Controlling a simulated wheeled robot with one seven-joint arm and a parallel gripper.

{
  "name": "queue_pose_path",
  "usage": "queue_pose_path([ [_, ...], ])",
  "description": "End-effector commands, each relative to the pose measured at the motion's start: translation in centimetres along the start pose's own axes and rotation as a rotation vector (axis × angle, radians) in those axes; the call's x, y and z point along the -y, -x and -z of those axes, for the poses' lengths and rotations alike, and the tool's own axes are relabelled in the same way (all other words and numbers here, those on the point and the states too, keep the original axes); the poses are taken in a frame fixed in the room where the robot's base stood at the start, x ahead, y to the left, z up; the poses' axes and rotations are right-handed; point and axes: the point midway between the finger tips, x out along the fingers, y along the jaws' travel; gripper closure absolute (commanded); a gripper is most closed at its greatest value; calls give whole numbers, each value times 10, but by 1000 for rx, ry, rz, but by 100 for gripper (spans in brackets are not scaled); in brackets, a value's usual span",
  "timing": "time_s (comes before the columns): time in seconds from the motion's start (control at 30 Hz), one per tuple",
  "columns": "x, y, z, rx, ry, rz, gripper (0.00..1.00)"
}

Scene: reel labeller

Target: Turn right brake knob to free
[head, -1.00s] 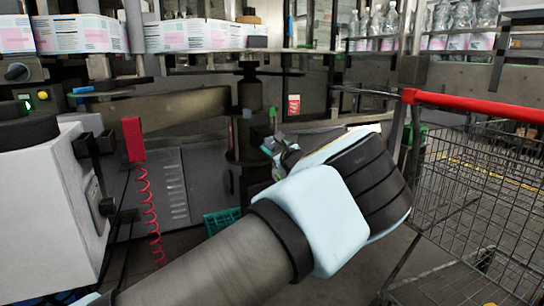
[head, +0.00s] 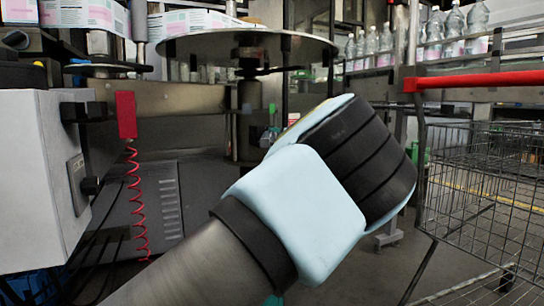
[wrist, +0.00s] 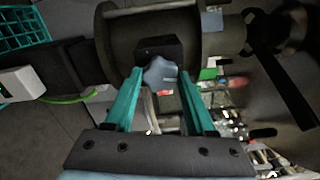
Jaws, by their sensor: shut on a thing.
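In the wrist view a blue-grey lobed knob (wrist: 161,74) sits on a black block (wrist: 160,48) fixed to a dark round hub. The teal fingers of my gripper (wrist: 160,80) reach up on both sides of the knob and are shut on it. I cannot read any brake or free marking on it. In the head view my pale blue and black wrist covers the gripper and the knob.
A large round reel plate (head: 245,42) stands on a post above the machine. A white control box (head: 45,180) and a red block (head: 126,114) with a coiled cord are at left. A wire cart (head: 480,190) with a red handle stands at right.

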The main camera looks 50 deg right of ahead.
Motion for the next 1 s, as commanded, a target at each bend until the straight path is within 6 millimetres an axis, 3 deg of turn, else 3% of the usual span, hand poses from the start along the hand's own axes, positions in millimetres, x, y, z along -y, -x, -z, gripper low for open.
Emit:
queue_pose_path([
  [0.03,-8,0,1,0,37,-1,100],
  [0.4,-4,0,1,0,207,-2,100],
  [1.0,-2,0,0,1,240,-3,100],
])
